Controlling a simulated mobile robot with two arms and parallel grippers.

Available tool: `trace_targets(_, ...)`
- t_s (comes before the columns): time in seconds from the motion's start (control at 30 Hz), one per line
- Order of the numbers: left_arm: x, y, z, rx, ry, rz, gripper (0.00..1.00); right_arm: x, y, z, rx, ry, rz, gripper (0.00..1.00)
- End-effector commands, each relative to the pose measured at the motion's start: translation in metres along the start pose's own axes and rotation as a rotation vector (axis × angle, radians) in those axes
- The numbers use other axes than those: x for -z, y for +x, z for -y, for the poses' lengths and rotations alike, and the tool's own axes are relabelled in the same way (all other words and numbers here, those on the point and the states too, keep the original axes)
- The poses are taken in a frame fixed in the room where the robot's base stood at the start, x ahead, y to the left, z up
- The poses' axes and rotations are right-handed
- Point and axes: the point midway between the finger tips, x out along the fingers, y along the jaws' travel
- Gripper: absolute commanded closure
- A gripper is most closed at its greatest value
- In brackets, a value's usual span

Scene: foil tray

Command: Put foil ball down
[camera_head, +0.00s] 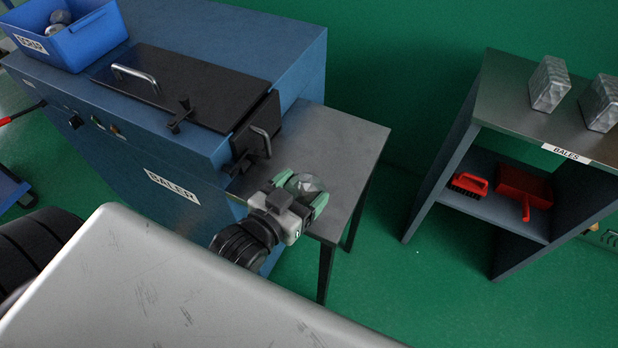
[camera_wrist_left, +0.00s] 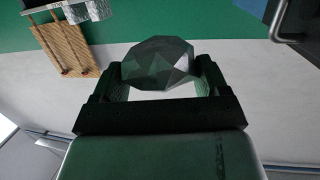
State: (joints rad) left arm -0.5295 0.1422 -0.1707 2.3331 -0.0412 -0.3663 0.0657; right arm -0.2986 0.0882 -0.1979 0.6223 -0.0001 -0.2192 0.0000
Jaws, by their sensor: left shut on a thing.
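The foil ball (camera_head: 302,184) is a grey, faceted lump. My left gripper (camera_head: 304,192) is shut on it, one green-padded finger on each side, at the grey side table (camera_head: 345,150) beside the baler. I cannot tell whether the ball touches the table top. In the left wrist view the ball (camera_wrist_left: 158,64) sits between the two fingers. My right gripper is not in view.
The blue baler (camera_head: 180,165) with black lids and metal handles stands left of the table. A blue scrap bin (camera_head: 85,42) sits on it. A shelf (camera_head: 500,105) at right holds grey bales (camera_head: 549,84) and a red brush and dustpan (camera_head: 524,186). The table top behind the ball is clear.

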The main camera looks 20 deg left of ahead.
Motion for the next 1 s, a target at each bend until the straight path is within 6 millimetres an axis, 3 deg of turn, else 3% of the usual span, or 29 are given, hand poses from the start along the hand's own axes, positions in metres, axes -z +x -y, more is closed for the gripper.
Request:
trace_targets(0.1, -0.013, 0.025, 0.018, 0.000, 0.004, -0.001, 0.49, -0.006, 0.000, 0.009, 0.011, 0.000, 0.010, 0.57)
trace_targets(0.3, -0.028, 0.049, 0.036, 0.001, 0.001, 0.000, 0.49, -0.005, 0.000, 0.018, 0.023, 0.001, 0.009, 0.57)
trace_targets(0.43, -0.034, 0.054, 0.039, 0.001, -0.002, 0.001, 0.49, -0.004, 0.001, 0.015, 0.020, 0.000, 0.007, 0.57)
trace_targets(0.7, -0.068, 0.059, 0.038, 0.000, -0.001, 0.001, 0.49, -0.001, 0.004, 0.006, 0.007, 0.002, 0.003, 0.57)
trace_targets(1.0, -0.070, 0.059, 0.038, 0.000, -0.001, -0.001, 0.49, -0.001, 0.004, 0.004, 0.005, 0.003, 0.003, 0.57)
